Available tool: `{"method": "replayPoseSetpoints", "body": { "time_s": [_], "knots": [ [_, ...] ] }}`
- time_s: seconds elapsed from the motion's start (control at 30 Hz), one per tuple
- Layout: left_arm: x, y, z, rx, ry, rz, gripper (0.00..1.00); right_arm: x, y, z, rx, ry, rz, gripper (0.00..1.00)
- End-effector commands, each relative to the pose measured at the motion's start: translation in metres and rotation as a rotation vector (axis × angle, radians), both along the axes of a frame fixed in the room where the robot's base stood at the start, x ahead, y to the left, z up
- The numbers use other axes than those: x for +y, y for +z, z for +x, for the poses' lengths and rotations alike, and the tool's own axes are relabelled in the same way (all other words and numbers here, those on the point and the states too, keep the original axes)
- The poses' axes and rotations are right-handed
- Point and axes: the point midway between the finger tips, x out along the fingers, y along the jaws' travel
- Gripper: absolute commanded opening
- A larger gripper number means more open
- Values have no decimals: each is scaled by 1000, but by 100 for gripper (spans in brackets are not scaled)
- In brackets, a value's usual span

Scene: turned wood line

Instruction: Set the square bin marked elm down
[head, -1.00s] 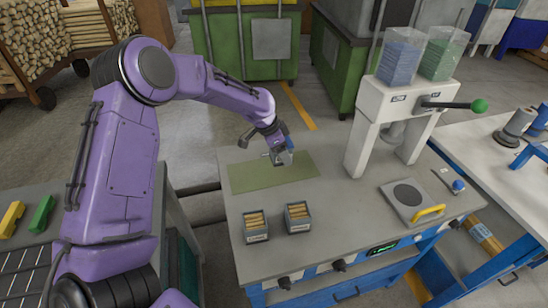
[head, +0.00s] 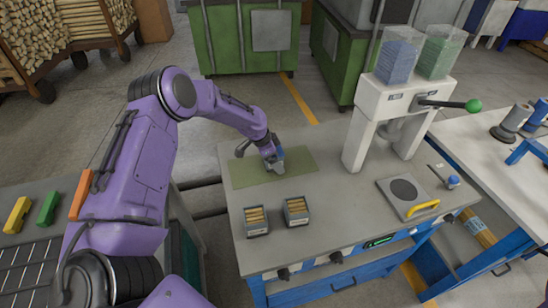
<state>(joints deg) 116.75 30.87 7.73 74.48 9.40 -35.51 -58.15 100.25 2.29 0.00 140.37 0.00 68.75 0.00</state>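Two small square grey bins holding light wooden pieces stand upright side by side near the front left of the grey worktable. They are the left bin (head: 257,229) and the right bin (head: 297,219). Each has a pale label on its front, too small to read, so I cannot tell which is marked elm. My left gripper (head: 276,168) points down over the green mat (head: 245,174), behind the two bins and apart from them. A grey shape shows at its fingertips; I cannot tell if it is only the fingers or something held. My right gripper is out of view.
A white press (head: 365,135) with a green-knobbed lever and two filled hoppers stands right of the mat. A grey plate with a yellow handle (head: 423,208) lies at the front right. The table between bins and plate is clear. Coloured blocks (head: 47,208) lie on the left bench.

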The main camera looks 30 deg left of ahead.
Motion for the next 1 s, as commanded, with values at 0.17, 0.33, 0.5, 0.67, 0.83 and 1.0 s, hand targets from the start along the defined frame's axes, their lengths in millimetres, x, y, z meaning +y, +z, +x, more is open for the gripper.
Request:
{"method": "replayPoseSetpoints", "body": {
  "time_s": [0.17, 0.33, 0.5, 0.67, 0.83, 1.0],
  "knots": [
    [0, 1, 0, 0, 1, 0, 96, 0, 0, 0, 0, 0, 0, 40],
    [1, 9, 0, -2, 0, -1, 96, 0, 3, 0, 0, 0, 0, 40],
    [10, 42, -10, -7, 1, -1, 96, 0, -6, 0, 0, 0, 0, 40],
    [20, 80, -23, -5, 1, 0, 96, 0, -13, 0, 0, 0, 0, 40],
    [27, 107, -32, -2, -1, 0, 96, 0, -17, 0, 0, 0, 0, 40],
    [30, 115, -35, 0, 2, -1, 96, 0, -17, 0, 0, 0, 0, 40]
  ]
}}
